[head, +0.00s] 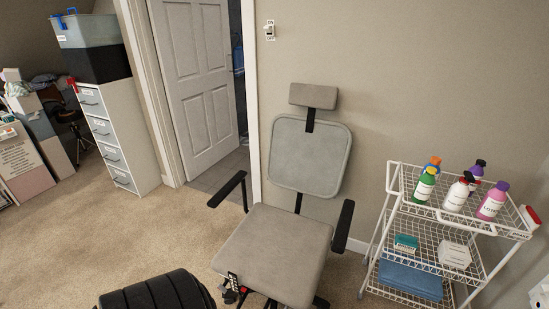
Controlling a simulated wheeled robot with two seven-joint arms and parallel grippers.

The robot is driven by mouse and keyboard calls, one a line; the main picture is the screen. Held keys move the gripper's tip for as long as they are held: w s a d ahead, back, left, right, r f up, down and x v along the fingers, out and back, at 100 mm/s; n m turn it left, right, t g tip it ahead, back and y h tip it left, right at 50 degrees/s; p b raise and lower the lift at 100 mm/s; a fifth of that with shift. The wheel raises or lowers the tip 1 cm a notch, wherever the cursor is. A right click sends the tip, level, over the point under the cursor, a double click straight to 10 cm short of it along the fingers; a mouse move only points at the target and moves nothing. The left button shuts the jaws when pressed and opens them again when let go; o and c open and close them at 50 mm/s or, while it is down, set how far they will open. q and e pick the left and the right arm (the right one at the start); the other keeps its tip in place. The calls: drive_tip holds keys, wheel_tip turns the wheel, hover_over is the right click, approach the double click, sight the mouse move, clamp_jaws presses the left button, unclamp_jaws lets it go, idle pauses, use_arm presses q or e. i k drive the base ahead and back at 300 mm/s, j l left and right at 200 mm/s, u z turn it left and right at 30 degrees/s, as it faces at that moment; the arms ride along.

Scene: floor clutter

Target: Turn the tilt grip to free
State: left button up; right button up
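A grey office chair (273,254) with armrests, a backrest (310,156) and a headrest (313,96) stands in front of the wall, its seat toward me. At the front left edge of the seat is a small dark control with pale markings (233,280), with a small red part just below it. This may be the tilt grip; it is too small to read its setting. The chair's underside and base are mostly hidden by the seat. Neither of my grippers is in view.
A white wire cart (409,208) with bottles stands right of the chair. A black ribbed bundle (157,293) lies at the bottom, close left of the chair. A drawer cabinet (113,130) stands by the door (197,75). Carpet at left is clear.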

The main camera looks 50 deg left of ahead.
sight(222, 288)
drive_tip(key=u, duration=0.45)
drive_tip(key=j+u, duration=0.15)
drive_tip(key=u, duration=0.7)
drive_tip(key=j+u, duration=0.1)
drive_tip(key=u, duration=0.8)
drive_tip(key=i, duration=0.05)
